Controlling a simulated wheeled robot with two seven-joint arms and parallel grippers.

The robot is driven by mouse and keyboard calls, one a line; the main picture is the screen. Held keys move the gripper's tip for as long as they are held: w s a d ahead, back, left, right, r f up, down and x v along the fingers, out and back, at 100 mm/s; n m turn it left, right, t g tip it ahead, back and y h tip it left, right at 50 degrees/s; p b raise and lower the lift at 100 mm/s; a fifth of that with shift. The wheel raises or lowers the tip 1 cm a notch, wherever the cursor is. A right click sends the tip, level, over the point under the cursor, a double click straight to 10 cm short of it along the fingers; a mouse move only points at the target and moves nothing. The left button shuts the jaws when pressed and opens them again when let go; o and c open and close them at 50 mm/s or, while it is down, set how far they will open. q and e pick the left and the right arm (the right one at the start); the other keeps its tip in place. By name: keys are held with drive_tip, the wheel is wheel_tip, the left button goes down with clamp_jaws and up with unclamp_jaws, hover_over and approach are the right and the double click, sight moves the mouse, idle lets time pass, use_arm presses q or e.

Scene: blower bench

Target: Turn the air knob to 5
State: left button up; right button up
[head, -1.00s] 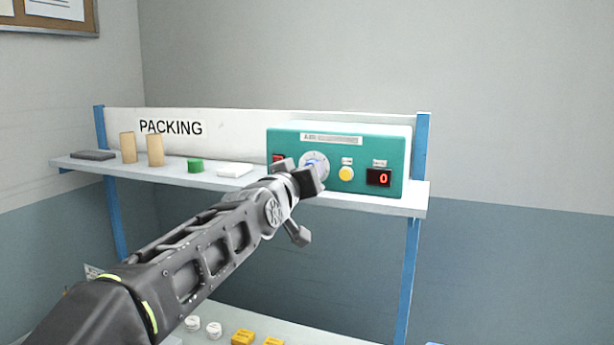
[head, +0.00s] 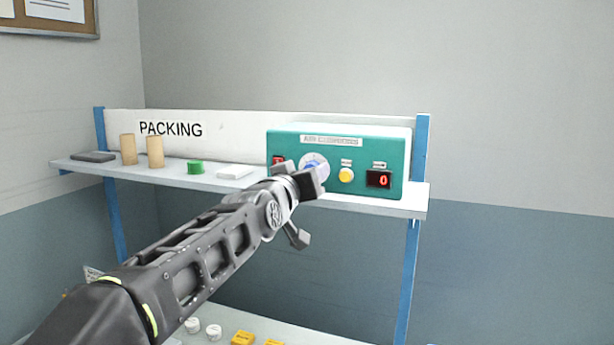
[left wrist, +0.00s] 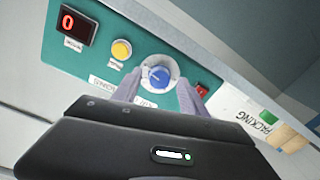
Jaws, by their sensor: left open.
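The air knob is blue on a pale round dial, on the front of a teal blower box (head: 338,142). It shows in the head view (head: 311,166), partly behind my gripper, and clearly in the left wrist view (left wrist: 158,76). My left gripper (head: 303,178) is open in front of the dial. In the left wrist view its two fingers (left wrist: 164,92) stand apart on either side of the knob; I cannot tell whether they touch it. The red display (head: 379,178) on the box reads 0. My right gripper is not in view.
A yellow button (head: 346,174) sits between the dial and the display. A red switch (left wrist: 202,89) is on the dial's other side.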

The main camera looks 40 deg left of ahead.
use_arm(q)
drive_tip(key=shift+s, duration=0.1)
drive_tip(key=b+v, duration=0.3)
drive_tip(key=v, duration=0.4)
drive_tip(key=shift+s+d, duration=0.15)
drive_tip(key=shift+s, duration=0.1)
